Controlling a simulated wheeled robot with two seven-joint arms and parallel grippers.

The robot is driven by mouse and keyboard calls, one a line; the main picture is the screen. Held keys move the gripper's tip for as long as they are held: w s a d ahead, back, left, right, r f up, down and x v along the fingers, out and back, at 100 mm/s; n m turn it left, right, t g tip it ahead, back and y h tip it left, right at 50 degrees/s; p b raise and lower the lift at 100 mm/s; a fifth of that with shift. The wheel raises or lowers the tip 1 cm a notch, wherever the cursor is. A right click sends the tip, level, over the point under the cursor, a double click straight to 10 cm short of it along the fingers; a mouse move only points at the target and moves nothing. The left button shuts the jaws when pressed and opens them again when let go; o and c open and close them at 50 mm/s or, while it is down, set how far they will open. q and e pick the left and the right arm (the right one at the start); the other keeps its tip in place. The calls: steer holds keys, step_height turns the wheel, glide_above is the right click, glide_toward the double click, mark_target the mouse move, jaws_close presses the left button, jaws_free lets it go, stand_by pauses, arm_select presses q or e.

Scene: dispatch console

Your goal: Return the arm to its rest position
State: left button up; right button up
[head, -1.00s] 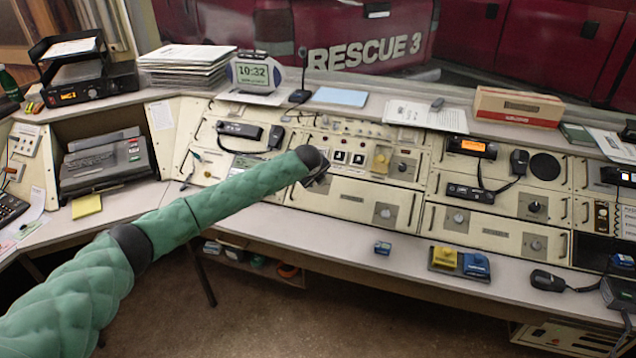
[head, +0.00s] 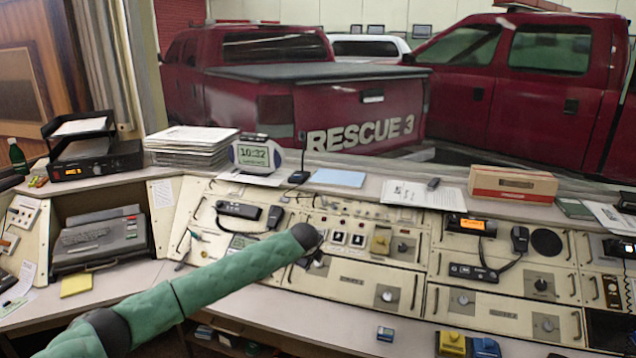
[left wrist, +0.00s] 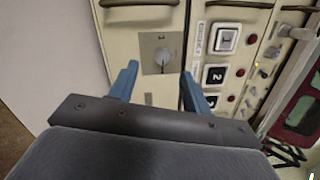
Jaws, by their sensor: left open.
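My left arm comes in from the lower left in its green padded sleeve, and its dark wrist end (head: 306,237) is over the middle of the console (head: 345,285). The fingers are hardly visible in the head view. In the left wrist view my left gripper (left wrist: 160,85) has two blue fingers spread apart with nothing between them. Beyond them is a console panel with a round knob (left wrist: 162,57) on a grey plate. Two square buttons marked 1 (left wrist: 225,38) and 2 (left wrist: 214,75) are to the right of the fingers. My right gripper is in neither view.
A clock (head: 258,155), a paper stack (head: 192,146) and a brown box (head: 512,184) stand on the upper shelf. A small blue block (head: 385,334) and yellow and blue blocks (head: 453,343) lie on the front ledge. Corded handsets (head: 519,240) hang on the panels.

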arm_select(q)
step_height(320, 180, up, 15)
steer(key=s+d+n+t, duration=0.2)
steer(key=d+n+t, duration=0.1)
steer(key=n, duration=0.5)
steer(key=s+r+n, duration=0.2)
steer(key=s+n, duration=0.2)
steer(key=s, duration=0.1)
steer(key=s+a+f+n+g, duration=0.1)
steer(key=s+a+f+n, duration=0.3)
steer(key=s+f, duration=0.6)
steer(key=s+a+f+n+g, duration=0.2)
steer(key=s+a+f, duration=0.4)
steer(key=s+f, duration=0.45)
steer(key=s+a+f+n+g, duration=0.1)
steer(key=s+a+f+n, duration=0.2)
steer(key=s+a+f, duration=0.7)
steer(key=s+d+f+g, duration=0.1)
steer(key=s+f+g, duration=0.1)
steer(key=s+f, duration=0.8)
steer(key=s+d+f+n+g, duration=0.1)
steer(key=s+d+f+g, duration=0.1)
steer(key=s+f, duration=0.9)
steer(key=s+g, duration=0.1)
steer(key=s, duration=0.4)
steer(key=shift+s+d+g, duration=0.3)
steer(key=shift+s, duration=0.05)
